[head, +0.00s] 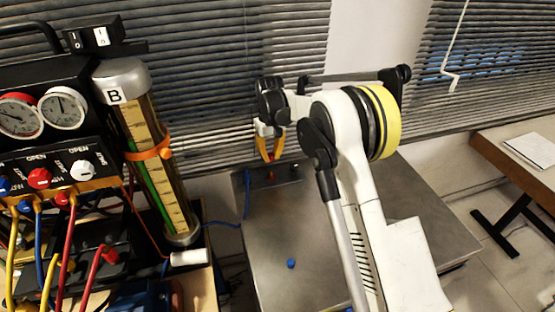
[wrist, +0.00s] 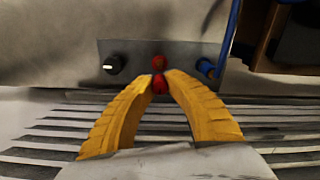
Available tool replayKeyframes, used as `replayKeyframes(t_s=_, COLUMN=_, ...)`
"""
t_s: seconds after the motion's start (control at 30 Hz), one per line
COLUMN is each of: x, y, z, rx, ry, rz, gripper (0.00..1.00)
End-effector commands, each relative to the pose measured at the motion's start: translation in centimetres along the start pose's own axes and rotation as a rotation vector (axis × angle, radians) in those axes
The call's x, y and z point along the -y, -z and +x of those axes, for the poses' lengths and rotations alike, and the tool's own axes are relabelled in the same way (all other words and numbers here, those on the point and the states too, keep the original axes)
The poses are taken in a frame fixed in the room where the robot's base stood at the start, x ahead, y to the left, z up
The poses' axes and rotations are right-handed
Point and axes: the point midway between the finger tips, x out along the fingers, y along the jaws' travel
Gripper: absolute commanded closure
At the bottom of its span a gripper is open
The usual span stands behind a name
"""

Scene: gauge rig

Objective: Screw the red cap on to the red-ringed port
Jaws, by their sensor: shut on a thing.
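My gripper (head: 268,158) has yellow-orange fingers and is shut on the small red cap (wrist: 160,85), which sits between the fingertips in the wrist view. Just above the cap in that view is the red-ringed port (wrist: 159,62) on a grey panel (wrist: 140,52). The cap and the port's red look very close together; I cannot tell whether they touch. In the head view a small spot of red shows below the fingertips, too small to separate cap from port.
The panel also carries a black knob (wrist: 114,64) and a blue fitting (wrist: 206,68) with a blue hose. A blue cap (head: 291,263) lies on the metal table (head: 270,225). A gauge rig with hoses and a tall cylinder (head: 150,150) stands at left.

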Motion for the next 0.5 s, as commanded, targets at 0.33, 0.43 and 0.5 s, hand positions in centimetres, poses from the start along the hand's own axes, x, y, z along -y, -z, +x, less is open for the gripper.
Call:
replayKeyframes(t_s=0.33, x=0.0, y=-0.1, z=0.2, rx=-0.001, ry=0.0, rz=-0.005, gripper=0.99)
replayKeyframes(t_s=0.43, x=0.0, y=-0.1, z=0.7, rx=-0.001, ry=0.0, rz=-0.004, gripper=0.99)
replayKeyframes(t_s=0.5, x=0.0, y=-0.1, z=1.1, rx=-0.001, ry=0.0, rz=-0.004, gripper=0.99)
